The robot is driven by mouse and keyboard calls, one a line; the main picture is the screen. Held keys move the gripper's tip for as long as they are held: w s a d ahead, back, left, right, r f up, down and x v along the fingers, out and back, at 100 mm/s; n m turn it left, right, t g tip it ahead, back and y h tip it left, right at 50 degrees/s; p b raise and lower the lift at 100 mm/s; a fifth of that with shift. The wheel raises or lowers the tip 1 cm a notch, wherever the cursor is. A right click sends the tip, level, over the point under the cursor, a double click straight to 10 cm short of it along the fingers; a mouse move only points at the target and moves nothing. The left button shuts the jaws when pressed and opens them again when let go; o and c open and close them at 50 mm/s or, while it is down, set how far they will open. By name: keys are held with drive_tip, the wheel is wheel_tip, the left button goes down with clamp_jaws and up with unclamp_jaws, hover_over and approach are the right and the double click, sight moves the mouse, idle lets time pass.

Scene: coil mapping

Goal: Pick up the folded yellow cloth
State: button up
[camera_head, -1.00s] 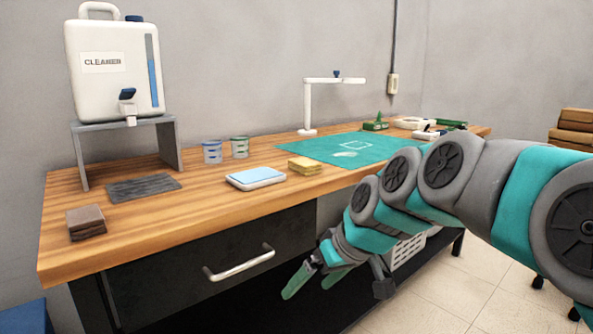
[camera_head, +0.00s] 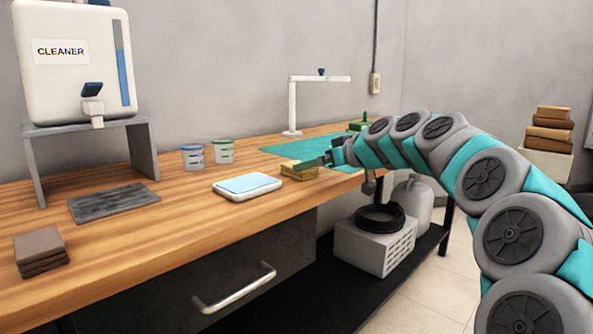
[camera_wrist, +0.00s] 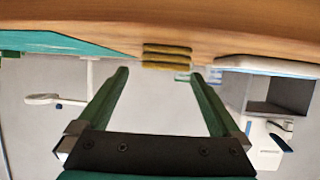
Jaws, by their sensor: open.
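The folded yellow cloth (camera_head: 300,171) lies as a small stack on the wooden bench, just right of the blue-topped white tray. In the wrist view the cloth (camera_wrist: 167,57) shows as stacked yellow layers at the bench edge, ahead of and between my two green fingers (camera_wrist: 160,85). The fingers are apart with nothing between them. I cannot tell exactly how far their tips are from the cloth.
The white tray with a blue pad (camera_head: 247,187) is close left of the cloth. A teal mat (camera_head: 290,150) lies behind it. Two small cups (camera_head: 208,154), a dark grey mat (camera_head: 113,202) and a brown stack (camera_head: 40,250) are farther left.

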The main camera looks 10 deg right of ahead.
drive_tip(key=x, duration=0.3)
drive_tip(key=p+x, duration=0.1)
drive_tip(key=x, duration=0.2)
drive_tip(key=shift+w+a+f, duration=0.1)
drive_tip(key=shift+a, duration=0.35)
drive_tip(key=shift+c, duration=0.2)
drive_tip(key=c, duration=1.2)
